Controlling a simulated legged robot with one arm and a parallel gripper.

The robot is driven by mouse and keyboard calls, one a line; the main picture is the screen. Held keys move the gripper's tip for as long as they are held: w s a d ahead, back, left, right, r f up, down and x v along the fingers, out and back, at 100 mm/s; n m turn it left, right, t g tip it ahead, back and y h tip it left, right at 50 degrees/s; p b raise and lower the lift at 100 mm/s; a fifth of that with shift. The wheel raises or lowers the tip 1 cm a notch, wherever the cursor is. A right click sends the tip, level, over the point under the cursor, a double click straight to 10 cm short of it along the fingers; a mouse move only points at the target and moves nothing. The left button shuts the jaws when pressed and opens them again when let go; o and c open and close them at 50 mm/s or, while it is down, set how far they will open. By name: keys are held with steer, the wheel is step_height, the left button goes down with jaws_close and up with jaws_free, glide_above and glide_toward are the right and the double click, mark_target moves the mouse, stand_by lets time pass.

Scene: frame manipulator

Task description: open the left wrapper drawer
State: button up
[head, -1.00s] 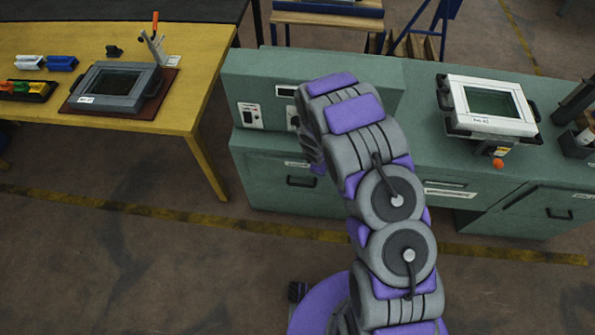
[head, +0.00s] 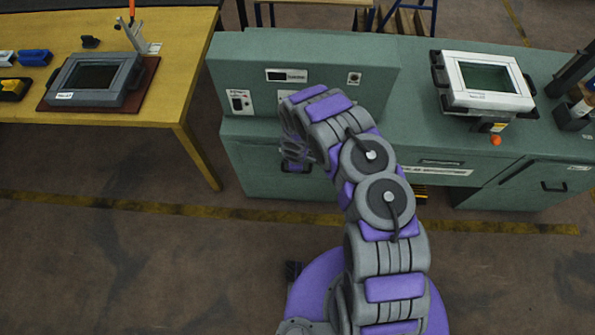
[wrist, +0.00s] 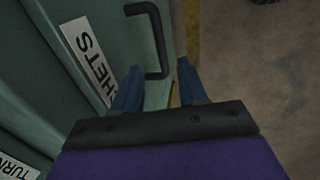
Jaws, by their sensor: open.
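The left drawer front (head: 258,172) is in the green cabinet in the head view and looks closed. In the wrist view the drawer front (wrist: 110,65) has a white label ending in "CHETS" and a black bar handle (wrist: 158,35). My gripper (head: 297,152) is in front of this drawer in the head view, and it hides most of the handle there. In the wrist view my gripper (wrist: 160,88) is open, with two blue fingers. The handle's near end shows between the fingertips. I cannot tell the depth gap between them.
A yellow table (head: 185,80) with a grey screen device (head: 95,78) stands at left. A white-framed screen (head: 485,80) sits on the green worktop at right. A right drawer with a handle (head: 553,187) is below. The floor in front is clear.

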steer(key=f, duration=0.2)
steer(key=w+f, duration=0.1)
steer(key=f, duration=0.1)
steer(key=f+b, duration=0.1)
steer(key=f, duration=0.2)
steer(key=shift+w+d, duration=0.2)
steer(key=shift+d, duration=0.2)
steer(key=shift+w+f, duration=0.1)
steer(key=shift+f, duration=0.3)
steer(key=shift+a+f, duration=0.15)
steer(key=shift+a, duration=0.3)
steer(key=shift+d, duration=0.35)
steer(key=c, duration=0.4)
jaws_close()
steer(key=shift+a, duration=0.15)
